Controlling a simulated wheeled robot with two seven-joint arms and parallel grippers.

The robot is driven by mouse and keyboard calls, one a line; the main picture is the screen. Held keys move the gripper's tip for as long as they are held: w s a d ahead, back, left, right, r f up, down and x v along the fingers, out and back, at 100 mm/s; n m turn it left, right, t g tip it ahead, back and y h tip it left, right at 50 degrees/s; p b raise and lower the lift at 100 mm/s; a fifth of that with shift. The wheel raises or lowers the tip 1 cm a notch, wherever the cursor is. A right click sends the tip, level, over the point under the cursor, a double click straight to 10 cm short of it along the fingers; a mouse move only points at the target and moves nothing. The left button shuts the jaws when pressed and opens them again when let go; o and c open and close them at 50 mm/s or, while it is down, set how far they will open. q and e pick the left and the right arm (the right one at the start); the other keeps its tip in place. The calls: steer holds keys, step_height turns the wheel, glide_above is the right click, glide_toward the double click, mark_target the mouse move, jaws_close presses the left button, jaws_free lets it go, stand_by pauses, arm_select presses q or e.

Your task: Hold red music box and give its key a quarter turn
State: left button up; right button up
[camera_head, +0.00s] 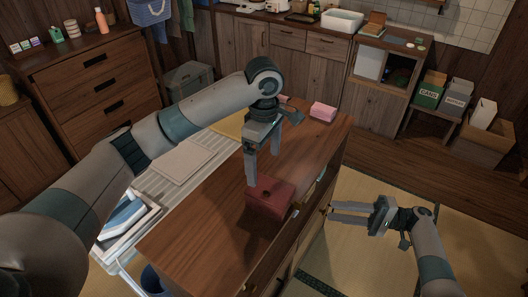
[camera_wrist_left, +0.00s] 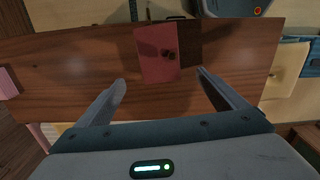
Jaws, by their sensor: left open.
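The red music box (camera_head: 268,205) sits on the wooden counter top near its right edge. In the left wrist view the box (camera_wrist_left: 152,62) lies beyond the fingertips, with a small dark knob (camera_wrist_left: 169,54), apparently the key, on its face. My left gripper (camera_head: 264,168) points down just above and behind the box in the head view. Its fingers are apart and empty; the wrist view shows the left gripper (camera_wrist_left: 161,82) with bare wood between its fingers. My right gripper (camera_head: 332,211) is to the right of the counter, fingers apart with nothing between them, pointing left towards the box.
A pink block (camera_head: 323,112) lies at the counter's far end. A drawer cabinet (camera_head: 90,85) stands at the left. A low shelf unit (camera_head: 375,90) and bins stand at the back right. Counter top in front of the box is clear.

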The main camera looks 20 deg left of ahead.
mark_target(264, 187)
arm_select(q)
step_height(264, 187, down, 14)
steer(key=shift+r, duration=0.1)
stand_by(0.5)
steer(key=shift+c, duration=0.2)
steer(key=c, duration=1.5)
arm_select(e)
steer(key=shift+c, duration=1.1)
steer(key=s+n+t, duration=0.1)
steer(key=n+t, duration=0.1)
steer(key=n, duration=0.3)
steer(key=s+d+n+t, duration=0.1)
steer(key=s+n+t, duration=0.1)
steer(key=n, duration=0.3)
steer(key=s+r+n+t, duration=0.1)
steer(key=n+t, duration=0.1)
steer(key=n, duration=0.3)
steer(key=shift+s+d+n+h, duration=0.3)
steer(key=shift+a, duration=0.1)
